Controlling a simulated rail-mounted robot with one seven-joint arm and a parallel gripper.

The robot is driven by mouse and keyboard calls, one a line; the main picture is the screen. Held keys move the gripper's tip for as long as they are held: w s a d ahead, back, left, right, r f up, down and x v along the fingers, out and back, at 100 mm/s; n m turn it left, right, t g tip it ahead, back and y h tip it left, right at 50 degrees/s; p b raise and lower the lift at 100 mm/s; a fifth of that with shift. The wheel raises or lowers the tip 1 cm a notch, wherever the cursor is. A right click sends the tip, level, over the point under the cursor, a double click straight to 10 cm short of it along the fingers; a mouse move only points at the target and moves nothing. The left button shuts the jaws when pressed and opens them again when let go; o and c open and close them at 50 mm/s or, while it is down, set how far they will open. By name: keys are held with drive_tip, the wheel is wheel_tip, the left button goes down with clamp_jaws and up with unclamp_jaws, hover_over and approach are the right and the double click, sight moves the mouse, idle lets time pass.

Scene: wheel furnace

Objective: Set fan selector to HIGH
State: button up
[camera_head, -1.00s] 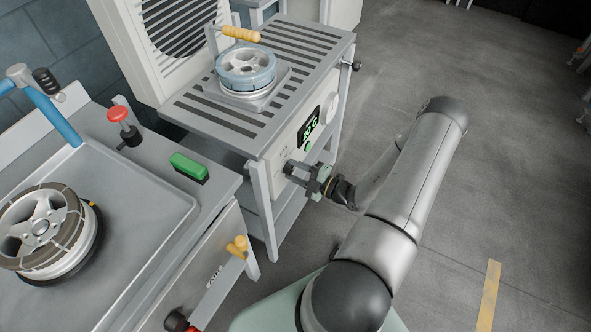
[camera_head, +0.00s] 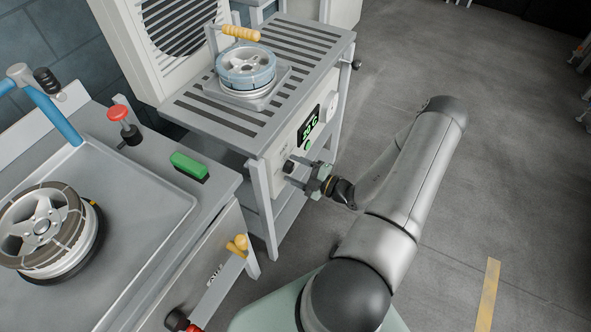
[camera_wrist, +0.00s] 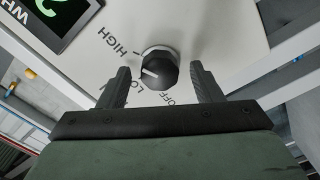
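The fan selector is a black knob (camera_wrist: 160,70) on the pale front panel (camera_wrist: 215,25); it also shows in the head view (camera_head: 288,167). In the wrist view HIGH is printed to its upper left, LOW to its lower left and OFF below. My gripper (camera_wrist: 160,78) is open and empty, one finger on each side of the knob with gaps. It also shows in the head view (camera_head: 302,175), just in front of the panel.
A green digital display (camera_head: 310,126) is above the knob. A slatted top (camera_head: 300,45) holds a wheel (camera_head: 246,68). A workbench (camera_head: 150,215) with another wheel (camera_head: 42,228) stands left. Open floor (camera_head: 500,170) lies right.

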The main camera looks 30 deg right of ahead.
drive_tip(key=b+v, duration=0.2)
drive_tip(key=v, duration=1.5)
drive_tip(key=shift+s, duration=0.2)
